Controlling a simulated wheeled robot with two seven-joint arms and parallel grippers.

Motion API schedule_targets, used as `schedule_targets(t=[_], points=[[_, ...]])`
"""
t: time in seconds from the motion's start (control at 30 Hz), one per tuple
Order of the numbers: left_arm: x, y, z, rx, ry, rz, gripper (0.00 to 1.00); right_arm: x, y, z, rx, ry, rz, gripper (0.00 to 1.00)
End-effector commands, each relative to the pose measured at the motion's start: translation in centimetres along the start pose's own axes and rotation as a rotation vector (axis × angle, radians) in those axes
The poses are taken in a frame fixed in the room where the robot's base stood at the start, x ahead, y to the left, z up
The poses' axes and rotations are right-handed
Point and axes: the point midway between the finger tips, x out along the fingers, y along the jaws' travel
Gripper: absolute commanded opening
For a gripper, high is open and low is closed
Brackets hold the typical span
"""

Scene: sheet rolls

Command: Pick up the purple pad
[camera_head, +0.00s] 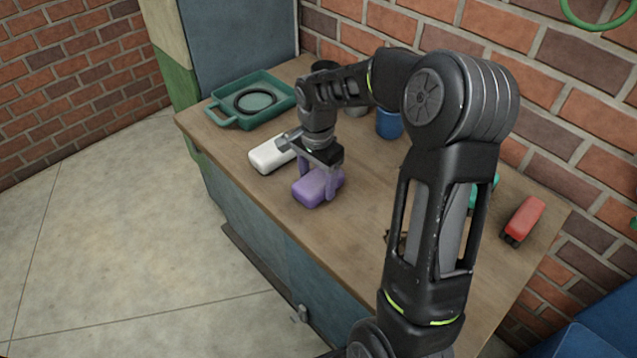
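The purple pad (311,193) is a rounded block on the wooden table, near its front edge. My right gripper (318,184) reaches down over it from above, with one finger on each side of the pad. The fingers are apart with the pad between them, but I cannot tell whether they press on it. The pad seems to rest on the table. The fingers and the gripper body hide part of its top and far side. My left gripper is not in view.
A white block (270,156) lies just left of the pad. A green tray (276,115) with a dark ring stands at the back left. A blue cup (389,126) is behind my arm. A red object (524,218) lies far right. The table's front edge is close to the pad.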

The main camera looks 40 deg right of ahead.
Motion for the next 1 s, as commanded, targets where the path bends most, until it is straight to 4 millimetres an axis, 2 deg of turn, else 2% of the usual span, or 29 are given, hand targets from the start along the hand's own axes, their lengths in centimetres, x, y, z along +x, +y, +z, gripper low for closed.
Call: schedule_targets(t=[0.07,0.43,0.77,0.87,1.0], points=[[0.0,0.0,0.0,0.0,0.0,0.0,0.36,0.0,0.0,0.0,0.0,0.0,0.0,0.54],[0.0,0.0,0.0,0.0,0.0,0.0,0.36,0.0,0.0,0.0,0.0,0.0,0.0,0.24],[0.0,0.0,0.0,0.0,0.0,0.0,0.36,-0.5,-0.1,0.0,0.0,0.001,-0.001,0.23],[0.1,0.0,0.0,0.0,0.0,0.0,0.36,-1.6,-0.1,0.0,0.0,0.002,-0.003,0.23],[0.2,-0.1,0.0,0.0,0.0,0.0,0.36,-4.0,-0.1,-0.1,-0.001,0.003,-0.005,0.23]])
